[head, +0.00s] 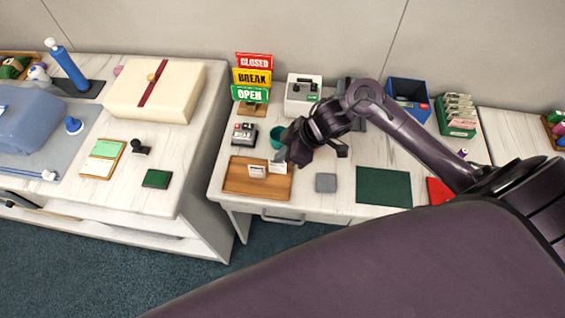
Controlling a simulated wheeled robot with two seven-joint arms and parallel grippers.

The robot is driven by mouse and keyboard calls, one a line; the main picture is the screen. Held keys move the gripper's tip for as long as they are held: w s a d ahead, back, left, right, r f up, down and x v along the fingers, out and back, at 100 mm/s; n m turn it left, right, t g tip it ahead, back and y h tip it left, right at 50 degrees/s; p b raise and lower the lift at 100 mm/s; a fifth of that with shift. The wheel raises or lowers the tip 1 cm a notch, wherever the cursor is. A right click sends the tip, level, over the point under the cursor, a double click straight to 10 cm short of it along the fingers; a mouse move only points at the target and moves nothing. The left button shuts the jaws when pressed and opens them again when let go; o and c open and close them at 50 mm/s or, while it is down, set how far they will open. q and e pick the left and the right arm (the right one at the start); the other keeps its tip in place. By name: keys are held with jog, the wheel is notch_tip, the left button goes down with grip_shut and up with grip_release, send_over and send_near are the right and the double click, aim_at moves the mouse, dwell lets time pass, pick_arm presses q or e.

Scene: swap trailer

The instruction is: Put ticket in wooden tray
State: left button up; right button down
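The wooden tray (235,180) lies near the front left of the right-hand desk. Two small white cards, which look like tickets, stand at its back part: one on the left (257,171) and one on the right (281,168). My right gripper (290,154) is just above and behind the right card, over the tray's back right corner. I cannot tell whether its fingers touch or hold that card, as they are dark, small and partly hidden. My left gripper is out of view.
Behind the tray are a stamp device (244,135), a teal cup (277,136) and the CLOSED/BREAK/OPEN sign stand (252,78). A grey pad (326,182) and a dark green mat (383,188) lie to the right. A gap separates the left counter (120,190).

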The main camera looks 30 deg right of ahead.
aim_at(283, 165)
jog(key=shift+f, duration=2.25)
jog(key=shift+f, duration=0.2)
jog(key=c, duration=1.8)
grip_release()
jog(key=shift+r, duration=0.1)
jog(key=shift+o, duration=0.2)
jog(key=shift+r, duration=0.15)
jog(key=v, duration=1.2)
jog(key=shift+b, duration=0.4)
